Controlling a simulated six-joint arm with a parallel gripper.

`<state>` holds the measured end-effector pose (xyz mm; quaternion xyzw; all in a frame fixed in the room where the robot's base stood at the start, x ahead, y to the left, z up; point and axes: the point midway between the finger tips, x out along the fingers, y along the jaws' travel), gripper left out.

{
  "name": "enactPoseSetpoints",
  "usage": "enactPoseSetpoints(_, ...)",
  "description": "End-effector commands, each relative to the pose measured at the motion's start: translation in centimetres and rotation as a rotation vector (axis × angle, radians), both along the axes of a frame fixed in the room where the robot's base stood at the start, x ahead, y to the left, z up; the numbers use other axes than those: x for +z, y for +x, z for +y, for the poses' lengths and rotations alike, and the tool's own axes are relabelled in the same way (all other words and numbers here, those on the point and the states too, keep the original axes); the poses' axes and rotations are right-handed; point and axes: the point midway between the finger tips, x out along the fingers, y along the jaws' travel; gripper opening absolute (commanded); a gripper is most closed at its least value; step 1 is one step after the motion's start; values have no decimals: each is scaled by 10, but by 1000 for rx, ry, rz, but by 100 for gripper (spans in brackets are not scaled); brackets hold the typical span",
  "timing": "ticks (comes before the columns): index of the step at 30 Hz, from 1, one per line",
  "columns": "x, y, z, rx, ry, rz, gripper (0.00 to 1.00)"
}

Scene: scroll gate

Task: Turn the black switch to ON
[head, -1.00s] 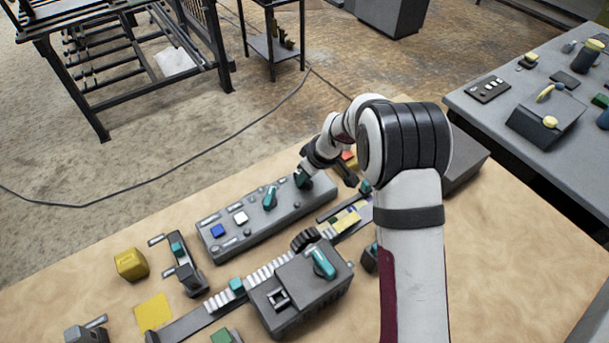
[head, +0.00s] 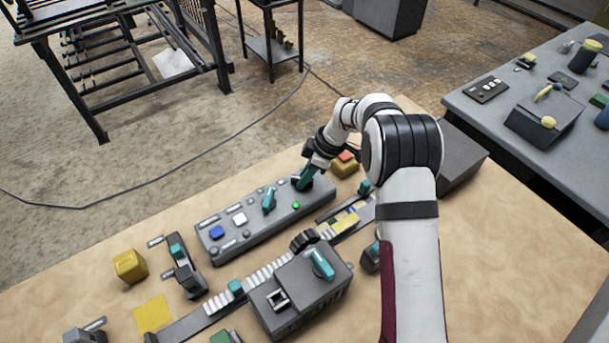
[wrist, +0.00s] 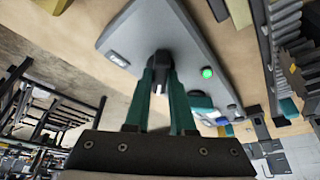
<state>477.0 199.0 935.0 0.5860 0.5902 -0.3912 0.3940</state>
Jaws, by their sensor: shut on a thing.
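The grey control panel (head: 262,232) lies on the tan table, and its upper face shows in the wrist view (wrist: 132,28). The black switch (wrist: 160,60) is a dark knob near the panel's right end in the head view. My gripper (head: 303,184) is at that end, and its teal fingers are shut on the switch, one on each side (wrist: 160,74). The fingers hide most of the switch in the head view. A small green lamp (head: 295,205) on the panel is lit, and it glows in the wrist view (wrist: 207,72). The switch's ON marking is not readable.
The panel also carries a teal knob (head: 269,200), a white button (head: 239,219) and a blue button (head: 216,232). A yellow block with a red top (head: 345,165) stands close right of my gripper. A grey machine (head: 305,290) stands in front.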

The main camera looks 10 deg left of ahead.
Motion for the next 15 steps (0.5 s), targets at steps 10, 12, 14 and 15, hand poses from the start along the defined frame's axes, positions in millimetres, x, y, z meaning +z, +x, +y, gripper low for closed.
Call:
enactPoseSetpoints(10,-1,0,-1,10,-3,1,0)
enactPoseSetpoints(12,-1,0,-1,10,-3,1,0)
enactPoseSetpoints(14,-1,0,-1,10,-3,1,26)
enactPoseSetpoints(15,-1,0,-1,9,-3,1,33)
